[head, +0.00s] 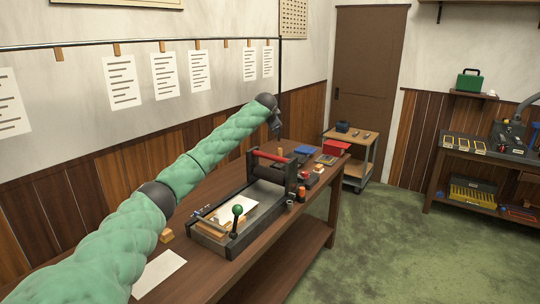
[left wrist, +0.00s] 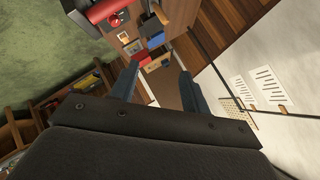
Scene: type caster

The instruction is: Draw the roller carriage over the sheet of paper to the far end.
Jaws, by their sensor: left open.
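The roller carriage (head: 270,168), with a red bar handle across its top, stands at the far end of the dark press bed (head: 213,238) on the wooden table. The sheet of paper (head: 238,211) lies on the bed, on the near side of the carriage. A lever with a green ball knob (head: 238,210) stands at the bed's near end. My left gripper (head: 275,121) is raised above and behind the carriage, apart from it. In the left wrist view its two fingers (left wrist: 158,88) are spread with nothing between them. My right gripper is in neither view.
A loose white sheet (head: 160,274) lies on the table's near part. Red and blue boxes (head: 337,148) sit at the table's far end. A small cart (head: 350,155) stands beyond. Printed sheets hang from a rail along the left wall.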

